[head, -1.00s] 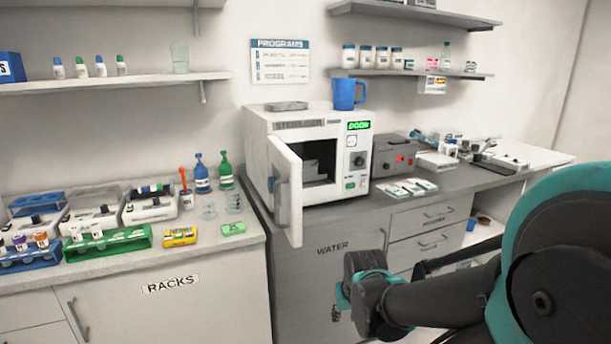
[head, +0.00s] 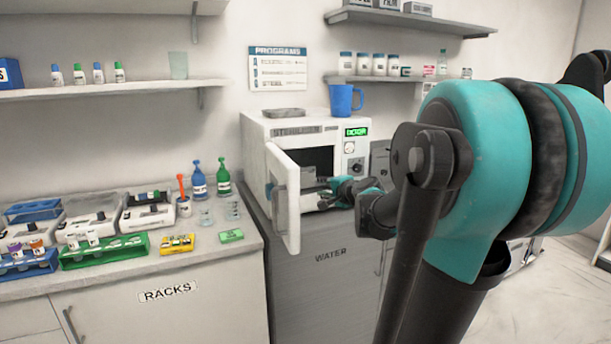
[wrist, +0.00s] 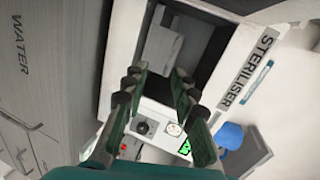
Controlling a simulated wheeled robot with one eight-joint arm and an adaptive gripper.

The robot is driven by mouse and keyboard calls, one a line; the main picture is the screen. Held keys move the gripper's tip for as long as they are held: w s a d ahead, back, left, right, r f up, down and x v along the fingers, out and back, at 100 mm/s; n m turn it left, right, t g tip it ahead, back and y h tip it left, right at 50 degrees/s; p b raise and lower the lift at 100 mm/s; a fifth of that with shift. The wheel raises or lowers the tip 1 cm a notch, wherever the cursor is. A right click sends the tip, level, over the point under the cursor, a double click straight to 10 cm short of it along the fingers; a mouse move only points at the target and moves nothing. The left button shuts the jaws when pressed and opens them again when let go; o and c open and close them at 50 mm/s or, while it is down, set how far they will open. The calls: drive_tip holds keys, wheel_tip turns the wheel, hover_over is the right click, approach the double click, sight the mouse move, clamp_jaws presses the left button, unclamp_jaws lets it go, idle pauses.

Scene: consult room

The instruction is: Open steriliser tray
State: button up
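The white steriliser (head: 300,128) stands on the grey counter with its door (head: 284,200) swung open to the left. It also shows turned on its side in the wrist view (wrist: 232,75). Inside the dark chamber, a grey tray (wrist: 163,48) is visible in the wrist view; the head view shows little of it. My gripper (head: 325,196) is at the chamber's opening, in front of the tray. In the wrist view its fingers (wrist: 160,80) are spread apart, with nothing between them. The tray lies beyond the fingertips, and I cannot tell whether they touch it.
A blue mug (head: 345,100) and a flat grey item (head: 284,113) sit on top of the steriliser. The left counter holds racks, bottles and a yellow box (head: 177,244). The open door stands close to the left of my gripper.

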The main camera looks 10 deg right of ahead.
wheel_tip(320, 180, up, 2)
drive_tip(key=w+d+m, duration=0.2)
approach(304, 173)
drive_tip(key=shift+t, duration=0.3)
drive_tip(key=x, duration=0.9)
drive_tip(key=shift+s+f, duration=0.1)
drive_tip(key=shift+f, duration=0.15)
drive_tip(key=shift+c, duration=0.3)
clamp_jaws()
